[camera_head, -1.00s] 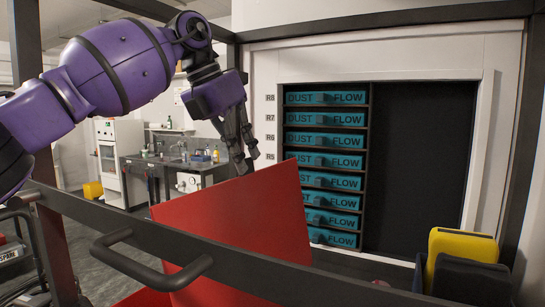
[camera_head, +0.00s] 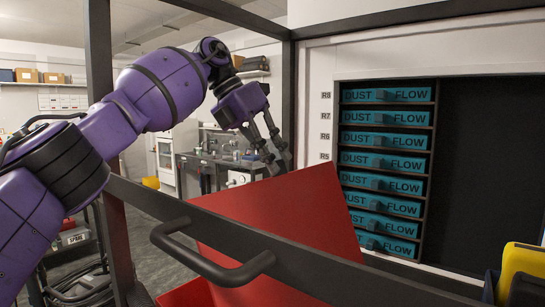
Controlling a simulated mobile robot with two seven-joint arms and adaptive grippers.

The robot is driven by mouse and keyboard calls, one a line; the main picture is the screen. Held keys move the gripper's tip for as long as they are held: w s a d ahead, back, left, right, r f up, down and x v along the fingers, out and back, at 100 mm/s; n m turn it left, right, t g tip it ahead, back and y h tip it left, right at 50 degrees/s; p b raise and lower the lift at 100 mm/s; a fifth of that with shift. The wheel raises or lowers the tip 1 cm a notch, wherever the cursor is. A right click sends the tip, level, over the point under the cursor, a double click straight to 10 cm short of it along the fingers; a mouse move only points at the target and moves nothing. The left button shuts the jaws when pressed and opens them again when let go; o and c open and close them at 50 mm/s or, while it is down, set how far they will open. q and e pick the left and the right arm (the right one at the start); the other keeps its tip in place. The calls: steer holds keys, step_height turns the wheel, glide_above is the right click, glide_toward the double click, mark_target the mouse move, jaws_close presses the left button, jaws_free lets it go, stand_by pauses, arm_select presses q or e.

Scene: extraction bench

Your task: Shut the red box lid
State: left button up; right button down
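The red box lid (camera_head: 268,210) stands raised, a broad tilted red panel behind my dark frame bar. Part of the red box (camera_head: 205,294) shows at the bottom edge; the rest is hidden by the bar or out of frame. My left gripper (camera_head: 278,165) hangs at the lid's upper edge, its two dark fingers pointing down and apart, with nothing seen between them. The fingertips overlap the lid's edge in the picture; I cannot tell whether they touch it. My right gripper is not in view.
A dark bar with a looped handle (camera_head: 205,262) crosses the foreground in front of the lid. A rack of teal "DUST FLOW" drawers (camera_head: 386,140) stands behind at right. A yellow object (camera_head: 522,262) sits at lower right. A sink bench (camera_head: 205,165) is farther back.

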arm_select(q)
steer(key=shift+o, duration=1.2)
steer(key=v, duration=0.7)
steer(key=shift+r, duration=0.2)
steer(key=shift+a, duration=0.1)
steer(key=shift+c, duration=0.5)
